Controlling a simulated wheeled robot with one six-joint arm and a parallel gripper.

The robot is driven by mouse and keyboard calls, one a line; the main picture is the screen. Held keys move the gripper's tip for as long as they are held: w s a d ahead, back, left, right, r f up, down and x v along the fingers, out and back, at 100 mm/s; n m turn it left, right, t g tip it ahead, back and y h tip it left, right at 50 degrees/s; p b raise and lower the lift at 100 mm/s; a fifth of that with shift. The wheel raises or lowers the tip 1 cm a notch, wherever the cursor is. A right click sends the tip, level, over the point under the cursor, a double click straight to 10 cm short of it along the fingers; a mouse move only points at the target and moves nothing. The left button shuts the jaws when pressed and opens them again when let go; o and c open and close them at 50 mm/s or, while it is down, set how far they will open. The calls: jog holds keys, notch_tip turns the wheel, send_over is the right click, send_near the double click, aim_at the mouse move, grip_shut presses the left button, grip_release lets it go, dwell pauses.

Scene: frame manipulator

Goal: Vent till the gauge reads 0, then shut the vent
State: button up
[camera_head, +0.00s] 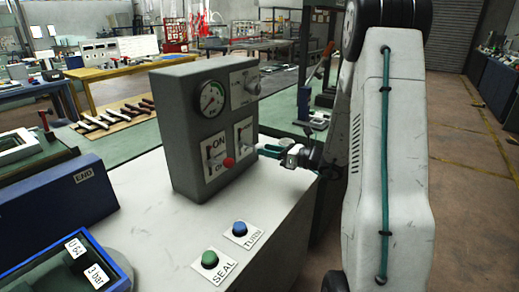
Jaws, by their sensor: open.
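A grey control box (178,130) stands on a white bench. A grey knob (252,86) sits at the upper right. I cannot tell which control is the vent. My gripper (262,151) is open, with teal fingers pointing left, close to the lower right plate; contact is unclear.
A green button (209,260) marked SEAL and a blue button (240,229) marked TURN sit on the bench front. A blue box (60,205) and a blue-framed tray (75,265) with "U 64" and "3 bar" labels are at left. My arm covers the right middle.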

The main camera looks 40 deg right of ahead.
jog(key=shift+x, duration=1.75)
jog(key=shift+c, duration=0.3)
